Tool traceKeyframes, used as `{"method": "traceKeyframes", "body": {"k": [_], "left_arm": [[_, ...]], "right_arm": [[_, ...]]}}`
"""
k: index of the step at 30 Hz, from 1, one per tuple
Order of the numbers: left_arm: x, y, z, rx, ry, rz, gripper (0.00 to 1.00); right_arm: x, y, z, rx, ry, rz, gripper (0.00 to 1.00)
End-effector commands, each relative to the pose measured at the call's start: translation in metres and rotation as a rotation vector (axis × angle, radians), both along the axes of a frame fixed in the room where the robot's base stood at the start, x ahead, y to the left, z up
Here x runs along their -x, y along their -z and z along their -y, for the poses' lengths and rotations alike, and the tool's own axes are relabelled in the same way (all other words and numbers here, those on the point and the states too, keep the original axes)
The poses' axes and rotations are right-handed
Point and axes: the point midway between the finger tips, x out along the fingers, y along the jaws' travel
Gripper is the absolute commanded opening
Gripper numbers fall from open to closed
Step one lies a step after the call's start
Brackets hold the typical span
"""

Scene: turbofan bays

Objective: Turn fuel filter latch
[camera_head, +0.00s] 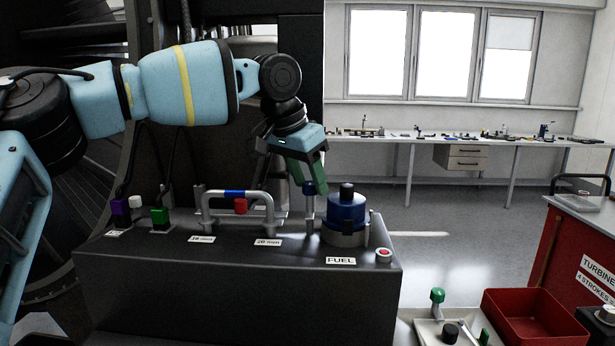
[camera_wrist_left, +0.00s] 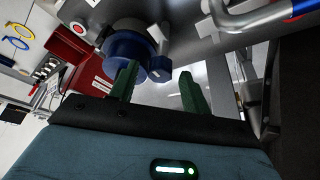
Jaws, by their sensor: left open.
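The fuel filter (camera_head: 346,208) is a blue cylinder with a black cap, on a grey base behind the FUEL label (camera_head: 341,261) on the dark bench. It also shows in the left wrist view (camera_wrist_left: 126,48). Just left of it stands an upright grey post with a dark blue top, which looks like the latch (camera_head: 309,203). My left gripper (camera_head: 313,184) has green fingers pointing down at the top of this post. In the left wrist view the fingers (camera_wrist_left: 157,82) are apart, with no object clearly held. Whether they touch the post I cannot tell. My right gripper is not in view.
A grey pipe handle (camera_head: 237,197) with blue and red parts stands left of the post. Purple (camera_head: 120,207) and green (camera_head: 160,216) connectors sit farther left. A red button (camera_head: 384,254) is at the bench's right front. A red bin (camera_head: 530,315) lies lower right.

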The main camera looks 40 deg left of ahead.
Motion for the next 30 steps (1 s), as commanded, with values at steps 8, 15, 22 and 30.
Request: {"method": "traceKeyframes", "body": {"k": [8,15,22,30], "left_arm": [[0.0001,-0.0004,-0.0001,0.0,0.0,0.0,0.17],[0.0002,-0.0006,-0.0001,-0.001,-0.004,0.0,0.03],[0.0004,-0.001,0.0007,-0.002,-0.058,0.0,0.03],[0.0004,-0.0009,0.0018,-0.003,-0.243,0.001,0.03]], "right_arm": [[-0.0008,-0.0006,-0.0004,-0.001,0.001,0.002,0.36],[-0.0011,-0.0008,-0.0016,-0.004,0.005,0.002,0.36],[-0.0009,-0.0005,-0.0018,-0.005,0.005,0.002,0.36],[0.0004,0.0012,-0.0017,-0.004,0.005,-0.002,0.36]]}}
